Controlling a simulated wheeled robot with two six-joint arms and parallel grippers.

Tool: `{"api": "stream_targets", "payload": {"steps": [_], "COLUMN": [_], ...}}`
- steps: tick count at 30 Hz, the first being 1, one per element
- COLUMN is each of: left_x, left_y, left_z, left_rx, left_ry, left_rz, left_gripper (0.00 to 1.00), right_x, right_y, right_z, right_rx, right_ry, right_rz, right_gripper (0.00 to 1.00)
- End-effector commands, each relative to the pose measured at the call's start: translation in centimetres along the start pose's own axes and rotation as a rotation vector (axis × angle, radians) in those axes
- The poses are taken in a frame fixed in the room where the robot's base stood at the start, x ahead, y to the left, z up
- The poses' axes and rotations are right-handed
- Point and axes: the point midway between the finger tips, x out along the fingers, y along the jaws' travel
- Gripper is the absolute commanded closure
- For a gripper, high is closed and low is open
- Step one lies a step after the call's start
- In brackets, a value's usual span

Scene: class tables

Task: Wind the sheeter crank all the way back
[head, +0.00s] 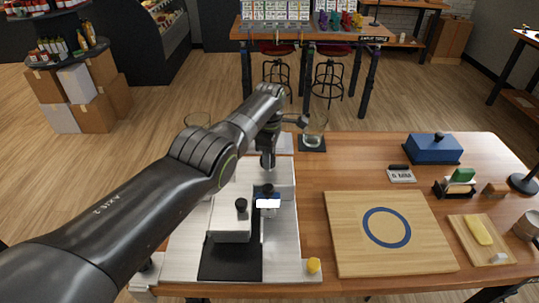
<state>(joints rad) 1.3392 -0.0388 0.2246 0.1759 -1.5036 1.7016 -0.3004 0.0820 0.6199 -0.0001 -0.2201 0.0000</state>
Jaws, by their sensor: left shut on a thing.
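The sheeter (283,240) is a pale metal machine at the front left of the wooden table, with a black bed (225,262) in its middle. My left arm reaches in from the left across it. My left gripper (267,163) points down over the machine's far part and is shut on a part there, which looks like the sheeter crank; the jaws and arm hide most of it. A dark block with a bright white face (268,203) sits just below the gripper. A black knob (242,205) stands to its left. My right gripper is not in view.
A board with a blue ring (340,235) lies right of the sheeter. A glass (314,133) stands behind. A blue lidded box (434,149) and a small board with yellow dough (455,232) are farther right.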

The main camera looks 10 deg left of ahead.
Motion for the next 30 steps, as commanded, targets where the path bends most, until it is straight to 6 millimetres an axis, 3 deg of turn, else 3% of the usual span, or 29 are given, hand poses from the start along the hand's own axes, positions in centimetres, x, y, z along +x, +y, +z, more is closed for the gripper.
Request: {"api": "stream_targets", "payload": {"steps": [1,6,17,23,30], "left_x": [0.0,0.0,-0.7,-3.7,-8.6], "left_y": [0.0,0.0,0.0,0.1,0.1], "left_z": [-0.1,-0.1,0.0,-0.1,-0.1], "left_rx": [0.000,0.000,0.001,0.001,0.001], "left_ry": [0.002,0.002,0.001,0.001,0.001], "left_rz": [0.000,0.000,0.001,0.003,0.007], "left_gripper": [0.54,0.36,0.36,0.36,0.36], "right_x": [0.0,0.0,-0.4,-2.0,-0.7], "right_y": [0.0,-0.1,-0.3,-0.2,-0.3], "right_z": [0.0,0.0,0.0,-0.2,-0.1], "right_rx": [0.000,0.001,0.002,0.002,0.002], "right_ry": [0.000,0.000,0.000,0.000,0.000], "right_rz": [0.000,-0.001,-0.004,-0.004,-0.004], "right_gripper": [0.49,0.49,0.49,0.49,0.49]}}
